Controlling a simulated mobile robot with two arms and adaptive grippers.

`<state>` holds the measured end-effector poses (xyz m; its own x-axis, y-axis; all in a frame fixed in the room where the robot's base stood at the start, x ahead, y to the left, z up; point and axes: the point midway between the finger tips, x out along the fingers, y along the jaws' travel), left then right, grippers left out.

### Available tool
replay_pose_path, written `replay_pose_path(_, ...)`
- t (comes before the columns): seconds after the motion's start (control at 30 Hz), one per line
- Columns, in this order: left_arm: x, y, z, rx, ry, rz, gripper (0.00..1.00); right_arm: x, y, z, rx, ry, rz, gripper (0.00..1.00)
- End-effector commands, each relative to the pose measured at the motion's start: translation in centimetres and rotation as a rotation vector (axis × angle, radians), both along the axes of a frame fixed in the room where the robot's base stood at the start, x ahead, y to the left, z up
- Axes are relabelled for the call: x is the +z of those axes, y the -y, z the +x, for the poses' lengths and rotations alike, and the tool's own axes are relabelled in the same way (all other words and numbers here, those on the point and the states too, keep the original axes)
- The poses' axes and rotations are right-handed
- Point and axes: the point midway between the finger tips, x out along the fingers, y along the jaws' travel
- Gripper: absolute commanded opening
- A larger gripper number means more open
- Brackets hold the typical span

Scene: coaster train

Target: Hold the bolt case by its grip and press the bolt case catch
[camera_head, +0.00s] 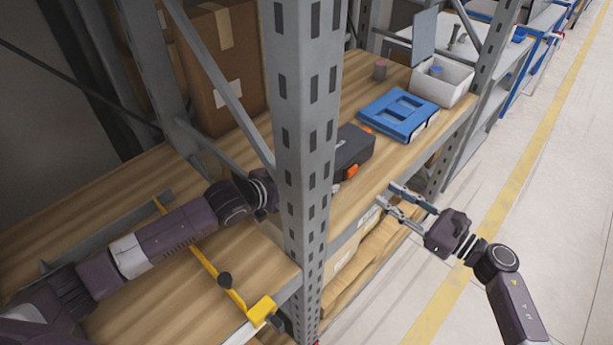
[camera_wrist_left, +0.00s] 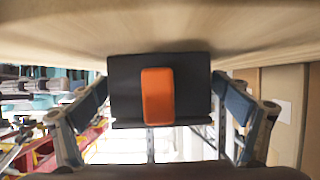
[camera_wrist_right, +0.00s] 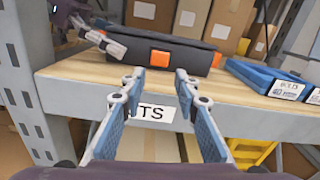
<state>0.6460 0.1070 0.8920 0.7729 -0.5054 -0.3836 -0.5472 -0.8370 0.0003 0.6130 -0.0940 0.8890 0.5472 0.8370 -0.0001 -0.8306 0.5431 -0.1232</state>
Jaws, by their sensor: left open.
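The bolt case, a dark grey box (camera_head: 353,148) with orange parts, lies on the wooden shelf behind the grey upright, which hides its left part. In the right wrist view the case (camera_wrist_right: 185,50) shows an orange catch (camera_wrist_right: 160,58) on its front. In the left wrist view an orange block (camera_wrist_left: 158,96) on the dark case (camera_wrist_left: 125,85) stands between the spread fingers of my left gripper (camera_wrist_left: 160,88). This gripper is open; contact cannot be told. My right gripper (camera_head: 392,197) is open and empty, in front of the shelf edge and apart from the case.
The perforated upright (camera_head: 305,120) lies between my arms. A yellow bar (camera_head: 215,272) crosses the near shelf. The aisle is clear.

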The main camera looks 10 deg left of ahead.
Motion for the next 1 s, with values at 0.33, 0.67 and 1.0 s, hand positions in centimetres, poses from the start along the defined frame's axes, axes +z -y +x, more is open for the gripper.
replay_pose_path(0.33,0.03,0.02,0.03,0.0,0.001,-0.001,0.78,0.0,0.0,0.0,0.0,0.0,0.0,0.29)
replay_pose_path(0.67,0.04,0.01,0.01,0.0,0.001,-0.001,0.42,0.0,0.0,0.0,0.0,0.0,0.0,0.29)
replay_pose_path(1.0,0.05,0.0,0.02,0.0,0.001,-0.001,0.33,0.75,0.74,-0.44,0.015,-0.041,-0.035,0.0)
